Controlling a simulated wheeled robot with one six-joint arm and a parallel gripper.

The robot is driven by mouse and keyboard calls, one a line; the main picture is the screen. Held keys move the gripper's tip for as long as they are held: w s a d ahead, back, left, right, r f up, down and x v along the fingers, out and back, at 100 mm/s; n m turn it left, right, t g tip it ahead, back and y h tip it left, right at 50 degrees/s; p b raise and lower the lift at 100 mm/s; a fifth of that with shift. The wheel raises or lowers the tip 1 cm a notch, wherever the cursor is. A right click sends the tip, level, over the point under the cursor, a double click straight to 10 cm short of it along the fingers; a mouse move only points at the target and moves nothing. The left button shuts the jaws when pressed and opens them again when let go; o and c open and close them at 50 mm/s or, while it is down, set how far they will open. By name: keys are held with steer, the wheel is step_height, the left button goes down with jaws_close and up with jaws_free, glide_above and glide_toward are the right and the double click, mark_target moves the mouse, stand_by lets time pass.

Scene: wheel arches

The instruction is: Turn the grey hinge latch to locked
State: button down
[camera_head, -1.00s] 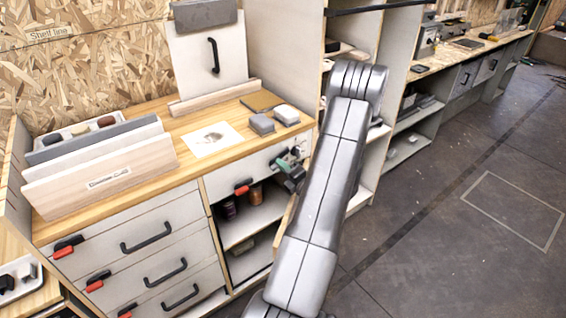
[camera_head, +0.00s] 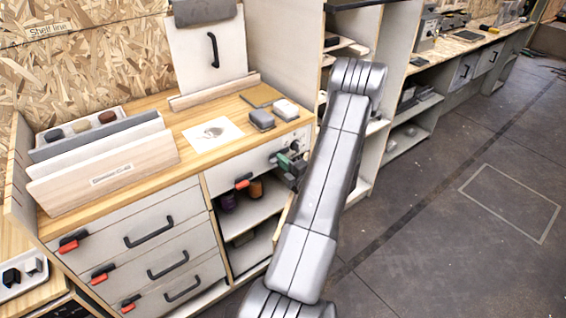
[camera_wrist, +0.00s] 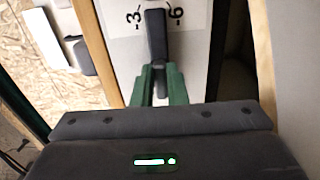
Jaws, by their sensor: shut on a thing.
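The grey hinge latch (camera_wrist: 156,35) is a dark, narrow lever on a pale panel in the wrist view. It points up the picture, between two black marks. My gripper (camera_wrist: 157,74) has green fingers, which are closed on the sides of the lever's near end. In the head view my gripper (camera_head: 290,164) is at the pale front under the right end of the wooden worktop. My arm hides part of that front, and the latch cannot be made out clearly there.
Drawers with black handles (camera_head: 150,232) and red-tipped catches (camera_head: 74,240) are at left. An open shelf with jars (camera_head: 256,188) lies below my gripper. The floor (camera_head: 440,200) at right is clear.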

steer(key=c, duration=1.4)
jaws_free()
steer(key=shift+c, duration=0.2)
steer(key=shift+d, duration=0.1)
steer(key=b+v, duration=0.1)
steer(key=v, duration=1.2)
steer(key=shift+s+d, duration=0.25)
steer(key=shift+s, duration=0.1)
steer(key=shift+w+a, duration=0.1)
steer(key=x, duration=1.3)
steer(key=shift+w+a+p, duration=0.2)
steer(key=shift+w+p, duration=0.05)
steer(key=shift+p, duration=0.2)
